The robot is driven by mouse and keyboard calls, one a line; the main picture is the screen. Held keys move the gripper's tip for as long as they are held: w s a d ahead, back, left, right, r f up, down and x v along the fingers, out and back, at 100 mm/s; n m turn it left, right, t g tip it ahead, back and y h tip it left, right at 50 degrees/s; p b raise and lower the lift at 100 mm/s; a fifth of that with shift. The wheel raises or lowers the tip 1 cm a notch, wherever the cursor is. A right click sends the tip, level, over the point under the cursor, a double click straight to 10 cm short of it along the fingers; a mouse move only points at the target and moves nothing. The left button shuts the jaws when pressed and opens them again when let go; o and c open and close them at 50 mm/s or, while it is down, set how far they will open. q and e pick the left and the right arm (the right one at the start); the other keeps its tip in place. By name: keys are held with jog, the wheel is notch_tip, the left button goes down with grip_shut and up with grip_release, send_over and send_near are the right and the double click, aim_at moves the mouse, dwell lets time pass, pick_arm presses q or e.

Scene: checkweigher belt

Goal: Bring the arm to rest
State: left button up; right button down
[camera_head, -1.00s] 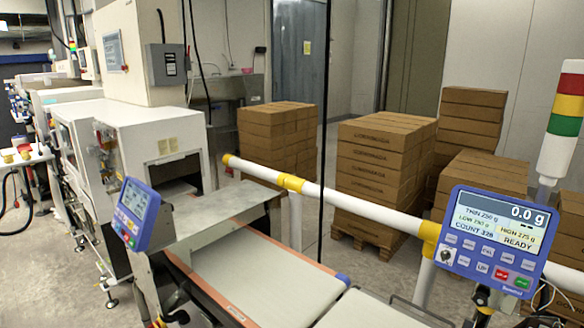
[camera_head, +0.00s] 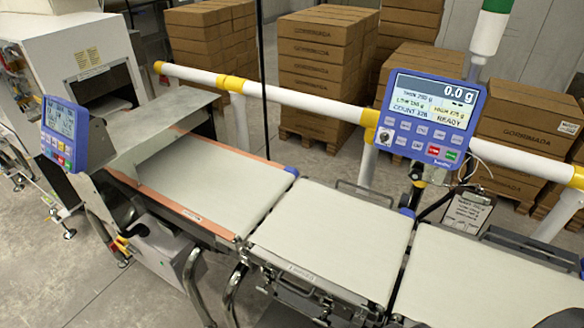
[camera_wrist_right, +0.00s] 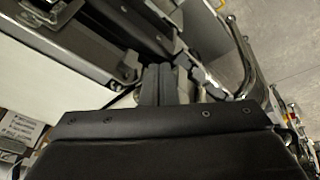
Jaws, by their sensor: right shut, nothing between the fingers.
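My right gripper (camera_wrist_right: 166,84) shows in the right wrist view, its two dark fingers together at the middle with nothing between them. Its dark housing fills the bottom of that view. A pale belt surface (camera_wrist_right: 50,75) and dark metal framing lie to its left, and a bent metal tube (camera_wrist_right: 246,62) over grey floor lies to its right. I cannot tell whether the fingers touch any of it. Neither gripper shows in the head view, and my left gripper is not seen.
Three pale belt sections, including the middle one (camera_head: 330,242), run across the head view and look empty. A display (camera_head: 431,118) reads 0.0 g. A white-and-yellow rail (camera_head: 295,103) stands behind the belts, with stacked cartons (camera_head: 322,75) beyond. A clipboard (camera_head: 467,213) hangs near the rail.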

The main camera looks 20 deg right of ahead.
notch_tip(320, 180, down, 16)
jog(key=r+b, duration=0.1)
jog(key=b, duration=0.2)
jog(key=s+f+b, duration=0.1)
jog(key=s+f, duration=0.4)
jog(key=f, duration=0.4)
jog(key=s+f+g+b, duration=0.1)
jog(key=s+f+b, duration=0.1)
jog(key=s+f, duration=0.4)
jog(key=s+f+g+b, duration=0.1)
jog(key=s+f, duration=0.5)
jog(key=f, duration=0.6)
jog(key=shift+a+f+y+b, duration=0.25)
jog(key=shift+y+b, duration=0.15)
jog(key=shift+b, duration=0.25)
dwell(1.2)
